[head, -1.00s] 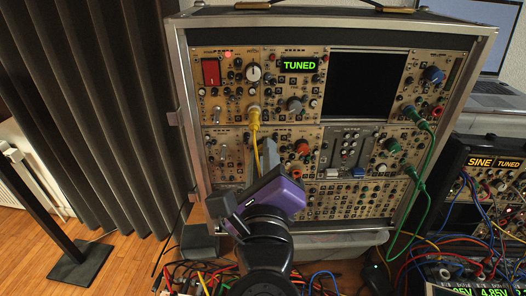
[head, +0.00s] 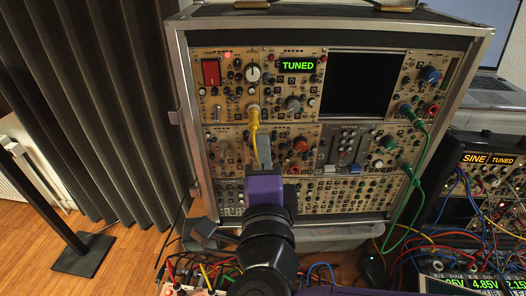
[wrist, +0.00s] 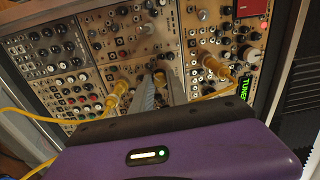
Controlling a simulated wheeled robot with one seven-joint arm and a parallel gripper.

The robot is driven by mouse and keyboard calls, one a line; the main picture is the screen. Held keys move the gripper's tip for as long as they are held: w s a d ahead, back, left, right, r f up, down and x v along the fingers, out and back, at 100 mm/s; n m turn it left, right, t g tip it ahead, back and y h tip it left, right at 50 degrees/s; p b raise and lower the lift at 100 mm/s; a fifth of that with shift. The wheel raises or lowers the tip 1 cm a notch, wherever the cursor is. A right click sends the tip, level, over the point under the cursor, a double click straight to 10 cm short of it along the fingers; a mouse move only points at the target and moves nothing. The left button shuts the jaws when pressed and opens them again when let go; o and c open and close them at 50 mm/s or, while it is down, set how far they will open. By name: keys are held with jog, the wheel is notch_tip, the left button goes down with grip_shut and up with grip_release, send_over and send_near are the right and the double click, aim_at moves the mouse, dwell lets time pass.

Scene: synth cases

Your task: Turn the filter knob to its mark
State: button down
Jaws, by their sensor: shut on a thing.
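My gripper (wrist: 160,82) has its two grey fingers closed on a small grey knob (wrist: 158,76) on the beige panel, which I take to be the filter knob. Its pointer and the mark are too small or covered to read. In the head view my purple gripper body (head: 265,189) stands in front of the lower panel row and hides the knob. A yellow cable plug (wrist: 213,66) sits to one side of the fingers, and another yellow plug (wrist: 118,88) sits to the other side; both are close to the fingers.
The metal-edged rack case (head: 182,120) holds many knobs and a green "TUNED" display (head: 298,65). A yellow cable (head: 253,128) hangs just above my gripper. Green cables (head: 428,160) loop at the right. Tangled wires lie below the case, beside instruments at the right.

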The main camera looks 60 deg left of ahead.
jog(key=shift+w+f+n, duration=0.1)
jog(key=shift+n, duration=0.3)
jog(key=c, duration=1.3)
grip_release()
jog(key=b+v, duration=0.1)
jog(key=v, duration=0.6)
jog(key=shift+s+d, duration=0.25)
jog(key=shift+d, duration=0.1)
